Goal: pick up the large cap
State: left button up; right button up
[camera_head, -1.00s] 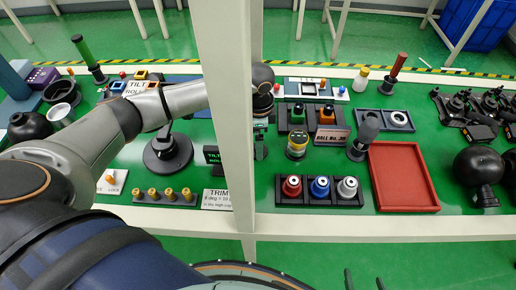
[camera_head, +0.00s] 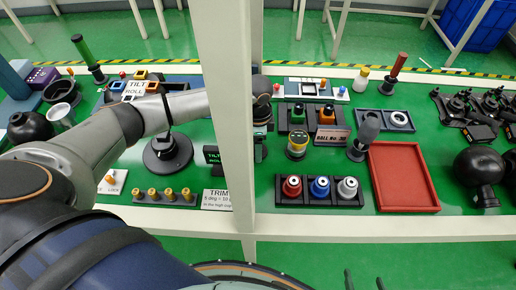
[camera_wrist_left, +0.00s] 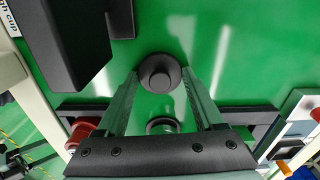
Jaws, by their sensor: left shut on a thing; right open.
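A round black cap with a raised knob (camera_wrist_left: 158,73) sits between the fingertips of my left gripper (camera_wrist_left: 160,82) in the left wrist view. The fingers are closed on it from both sides, and green surface shows around it. In the head view a white post hides most of my left gripper and the cap. My right gripper (camera_head: 364,283) shows only as two dark tips, apart and empty, at the bottom edge of the head view.
A white upright post (camera_head: 229,120) stands before the bench. A red tray (camera_head: 403,178) and a rack with red, blue and silver pieces (camera_head: 320,190) lie to the right. A black round stand (camera_head: 168,153) and a row of brass pieces (camera_head: 168,194) lie left of the post.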

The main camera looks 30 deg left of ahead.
pick_arm(q)
jog(key=c, duration=0.4)
jog(key=shift+r, duration=0.1)
